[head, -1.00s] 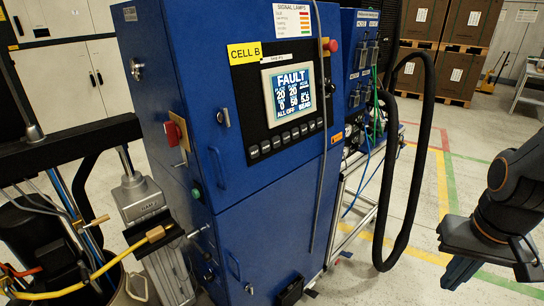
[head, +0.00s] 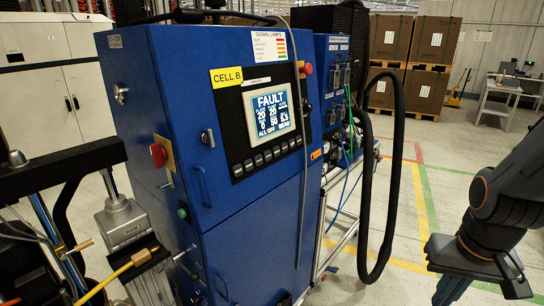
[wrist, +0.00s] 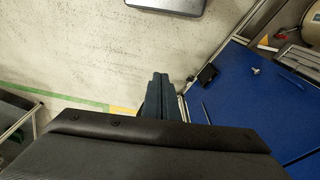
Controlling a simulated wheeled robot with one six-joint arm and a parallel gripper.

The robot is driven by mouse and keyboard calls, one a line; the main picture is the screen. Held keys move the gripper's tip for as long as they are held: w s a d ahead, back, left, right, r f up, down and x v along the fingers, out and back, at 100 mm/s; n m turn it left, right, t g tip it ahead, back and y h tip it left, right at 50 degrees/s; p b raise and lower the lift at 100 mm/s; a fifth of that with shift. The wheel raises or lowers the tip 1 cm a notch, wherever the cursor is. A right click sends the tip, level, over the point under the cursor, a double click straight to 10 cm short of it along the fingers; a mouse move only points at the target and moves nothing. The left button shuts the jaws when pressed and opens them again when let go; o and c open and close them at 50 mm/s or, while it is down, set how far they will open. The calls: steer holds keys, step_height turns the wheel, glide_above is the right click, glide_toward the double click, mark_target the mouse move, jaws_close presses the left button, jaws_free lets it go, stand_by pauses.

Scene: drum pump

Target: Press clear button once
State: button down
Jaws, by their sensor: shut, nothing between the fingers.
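The blue control cabinet (head: 150,110) stands in the middle of the head view, labelled CELL B. Its screen (head: 272,113) reads FAULT, with number columns and "ALL OFF" below. A row of small dark buttons (head: 268,157) runs under the screen; their labels are too small to read, so I cannot tell which is clear. My gripper shows at the right edge of the head view, its fingers low and well apart from the cabinet. In the wrist view my gripper's fingers (wrist: 158,95) are together and empty, with the blue cabinet (wrist: 240,100) to their right.
A red emergency button (head: 305,68) sits at the panel's upper right, and a red switch (head: 158,155) on the cabinet's left side. A thick black hose (head: 393,190) hangs between the cabinet and my arm. Yellow hose and pump parts (head: 125,268) stand at lower left.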

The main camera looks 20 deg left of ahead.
mark_target(267, 156)
steer(key=shift+w, duration=0.1)
steer(key=w+a+r+t+y+b, duration=0.2)
steer(key=w+a+t, duration=0.6)
steer(key=w+a, duration=0.85)
steer(key=w+a+r+t+y+b, duration=0.1)
steer(key=w+a+r+t+y, duration=0.1)
steer(key=a+r, duration=0.3)
steer(key=w+a+r+m+t+y, duration=0.1)
steer(key=a+r+t, duration=0.4)
steer(key=a, duration=0.6)
steer(key=shift+w+a+r+y+b, duration=0.2)
steer(key=shift+w+y+b, duration=0.15)
steer(key=shift+w+y, duration=0.65)
steer(key=shift+s, duration=0.1)
steer(key=w+a+f+b, duration=0.1)
steer(key=w+a, duration=0.2)
steer(key=a, duration=0.5)
steer(key=shift+w+f, duration=0.15)
steer(key=shift+f, duration=0.15)
